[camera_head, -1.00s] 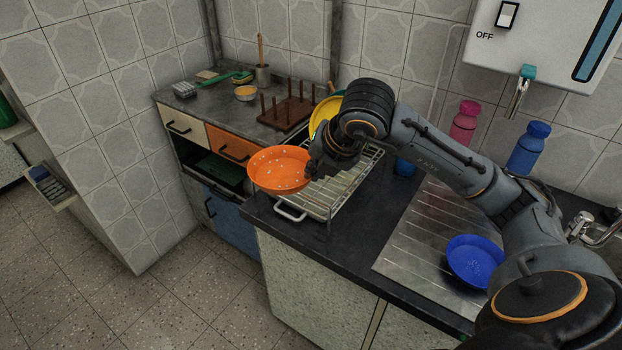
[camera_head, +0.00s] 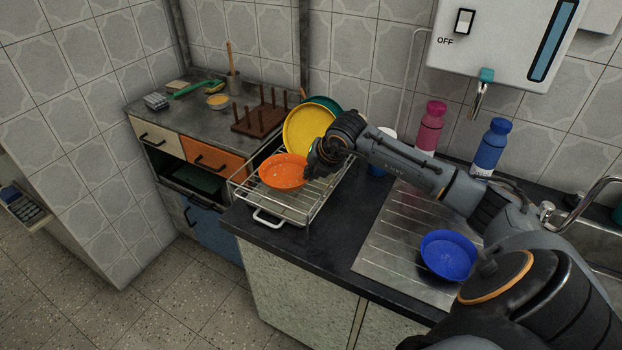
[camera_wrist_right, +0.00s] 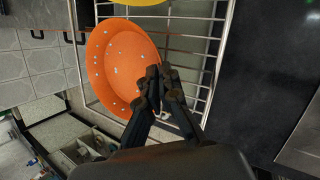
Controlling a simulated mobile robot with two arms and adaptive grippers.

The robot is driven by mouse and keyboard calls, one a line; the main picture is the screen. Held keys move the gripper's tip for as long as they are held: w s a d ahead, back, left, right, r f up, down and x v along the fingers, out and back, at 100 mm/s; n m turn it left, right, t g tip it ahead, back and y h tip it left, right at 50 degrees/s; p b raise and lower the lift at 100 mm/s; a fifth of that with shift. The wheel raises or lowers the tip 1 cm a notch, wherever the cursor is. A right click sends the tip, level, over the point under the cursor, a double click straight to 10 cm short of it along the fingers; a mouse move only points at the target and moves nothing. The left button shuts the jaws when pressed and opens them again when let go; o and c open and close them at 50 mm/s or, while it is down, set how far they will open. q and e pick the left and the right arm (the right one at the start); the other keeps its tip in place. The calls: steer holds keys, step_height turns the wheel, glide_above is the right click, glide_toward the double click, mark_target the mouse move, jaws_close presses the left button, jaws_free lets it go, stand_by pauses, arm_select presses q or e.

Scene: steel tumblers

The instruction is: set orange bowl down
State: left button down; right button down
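The orange bowl (camera_head: 282,172) has white specks inside and is over the wire dish rack (camera_head: 268,215) on the dark counter. I cannot tell whether it touches the wires. My right gripper (camera_head: 313,167) is at the bowl's right rim. In the right wrist view, the fingers (camera_wrist_right: 162,82) are close together on the rim of the orange bowl (camera_wrist_right: 118,62), with the rack's wires (camera_wrist_right: 205,60) below and beside it. The exact finger contact is partly hidden. My left gripper is not in view.
A yellow plate (camera_head: 303,130) and a green one (camera_head: 325,102) stand upright behind the bowl. A blue bowl (camera_head: 448,254) sits on the steel drainboard (camera_head: 390,245). Pink (camera_head: 430,128) and blue (camera_head: 490,147) bottles stand by the wall. A wooden peg rack (camera_head: 262,118) is at the back left.

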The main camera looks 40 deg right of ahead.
step_height(320, 180, down, 3)
steer(key=shift+r+p, duration=0.2)
steer(key=shift+p, duration=0.15)
steer(key=c, duration=1.5)
jaws_free()
steer(key=shift+a, duration=0.1)
steer(key=shift+s, duration=0.1)
steer(key=b+v, duration=0.2)
steer(key=v, duration=1)
